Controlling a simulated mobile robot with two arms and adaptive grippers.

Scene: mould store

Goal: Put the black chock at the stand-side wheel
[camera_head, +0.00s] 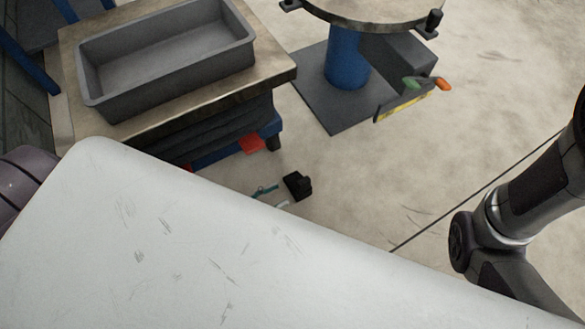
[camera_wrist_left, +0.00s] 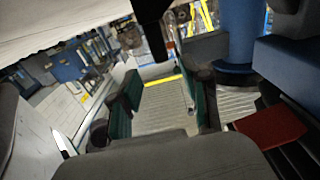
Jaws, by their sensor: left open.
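A small black block, which looks like the black chock (camera_head: 298,185), is on the floor in the head view, to the right of the trolley's near corner. My left gripper (camera_head: 273,197) shows only as teal finger pads just left of it, partly hidden behind a pale surface. In the left wrist view the left gripper (camera_wrist_left: 162,103) is open, with nothing seen between its pads. The trolley's dark stand-side wheel (camera_head: 272,143) is under its right corner. My right gripper is out of view.
The trolley (camera_head: 275,78) carries a grey tray (camera_head: 168,80). A stand with a blue column (camera_head: 346,60) rises from a dark base plate (camera_head: 330,112) to the right. A red part (camera_head: 252,144) sits low under the trolley. Bare floor lies right of the chock.

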